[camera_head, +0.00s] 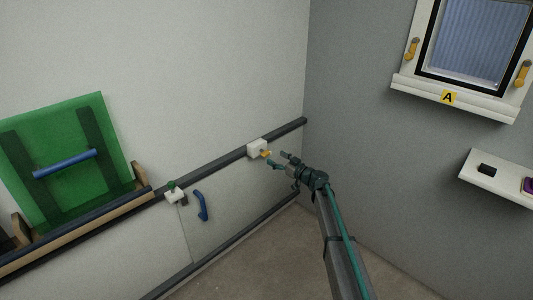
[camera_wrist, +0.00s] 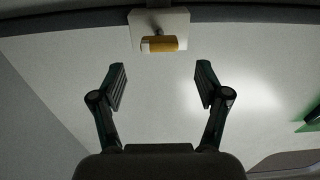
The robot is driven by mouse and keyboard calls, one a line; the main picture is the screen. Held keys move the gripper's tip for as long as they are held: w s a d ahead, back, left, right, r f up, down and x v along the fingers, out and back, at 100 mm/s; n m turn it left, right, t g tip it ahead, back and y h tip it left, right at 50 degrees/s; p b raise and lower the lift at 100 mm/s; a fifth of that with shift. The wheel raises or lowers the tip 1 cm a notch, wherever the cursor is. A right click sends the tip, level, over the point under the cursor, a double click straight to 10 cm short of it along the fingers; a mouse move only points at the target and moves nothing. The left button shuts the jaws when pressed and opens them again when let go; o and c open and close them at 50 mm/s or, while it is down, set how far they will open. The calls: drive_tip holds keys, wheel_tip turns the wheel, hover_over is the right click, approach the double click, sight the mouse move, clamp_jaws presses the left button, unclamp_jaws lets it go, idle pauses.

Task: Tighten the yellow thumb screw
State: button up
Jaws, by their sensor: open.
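The yellow thumb screw (camera_head: 266,154) sticks out from a white block (camera_head: 256,147) on the dark rail of the back wall. In the wrist view the yellow thumb screw (camera_wrist: 161,44) is at the top middle, its handle lying crosswise on a short stem in front of the white block (camera_wrist: 172,20). My gripper (camera_head: 280,160) is open and empty, with its fingers close to the screw. In the wrist view my gripper (camera_wrist: 161,88) has its fingertips spread to either side, below the screw in the picture, and not touching it.
A second white block with a green screw (camera_head: 173,192) sits further left on the rail, near a blue handle (camera_head: 201,205). A green panel (camera_head: 70,155) stands at left. A window (camera_head: 480,45) and a white shelf (camera_head: 500,180) are on the right wall. Floor (camera_head: 270,260) is clear.

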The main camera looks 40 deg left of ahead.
sight(268, 153)
drive_tip(key=a, duration=0.7)
drive_tip(key=shift+w, duration=0.3)
drive_tip(key=c, duration=1.2)
drive_tip(key=shift+o, duration=0.2)
